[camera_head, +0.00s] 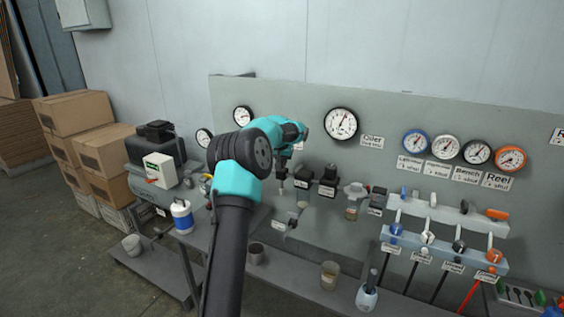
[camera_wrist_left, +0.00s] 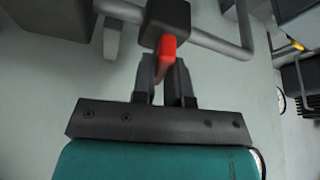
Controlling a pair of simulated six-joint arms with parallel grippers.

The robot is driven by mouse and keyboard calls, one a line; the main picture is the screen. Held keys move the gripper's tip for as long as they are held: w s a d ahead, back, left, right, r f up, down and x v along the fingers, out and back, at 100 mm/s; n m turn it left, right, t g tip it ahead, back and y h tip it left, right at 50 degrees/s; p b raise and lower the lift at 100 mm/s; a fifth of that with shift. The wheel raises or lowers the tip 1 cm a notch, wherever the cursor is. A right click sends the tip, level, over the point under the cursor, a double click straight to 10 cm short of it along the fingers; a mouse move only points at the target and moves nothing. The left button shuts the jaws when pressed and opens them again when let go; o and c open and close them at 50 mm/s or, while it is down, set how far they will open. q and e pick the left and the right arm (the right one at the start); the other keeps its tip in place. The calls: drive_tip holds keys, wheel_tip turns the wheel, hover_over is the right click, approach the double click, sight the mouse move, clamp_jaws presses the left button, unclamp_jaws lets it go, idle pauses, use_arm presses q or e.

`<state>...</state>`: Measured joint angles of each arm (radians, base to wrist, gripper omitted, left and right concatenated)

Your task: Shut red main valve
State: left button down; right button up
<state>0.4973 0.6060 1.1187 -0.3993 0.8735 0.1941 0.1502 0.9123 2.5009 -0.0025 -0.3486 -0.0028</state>
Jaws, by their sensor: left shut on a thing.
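The red main valve shows in the left wrist view as a red lever (camera_wrist_left: 168,47) under a dark square valve body (camera_wrist_left: 166,17) on a grey pipe (camera_wrist_left: 218,44). My left gripper (camera_wrist_left: 164,72) has its two dark fingers on either side of the red lever and is shut on it. In the head view, my left arm reaches up from the bottom and its wrist bends down in front of the panel. The red lever cannot be made out there. My right gripper is in neither view.
Gauges, including a large one (camera_head: 341,124), sit on the grey panel (camera_head: 300,95). To the right, a rack (camera_head: 443,250) carries several coloured knobs. Cups and a blue-white bottle (camera_head: 182,216) stand on the bench. Cardboard boxes (camera_head: 75,113) are stacked at the left.

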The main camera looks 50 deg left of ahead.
use_arm(q)
drive_tip(key=shift+a+r+m+t+h, duration=0.1)
drive_tip(key=shift+m+t+h, duration=0.25)
drive_tip(key=shift+m, duration=0.85)
drive_tip(key=c, duration=1.1)
unclamp_jaws()
drive_tip(key=shift+c, duration=0.2)
drive_tip(key=v, duration=1.7)
drive_tip(key=shift+r, duration=0.2)
drive_tip(key=shift+a, duration=0.1)
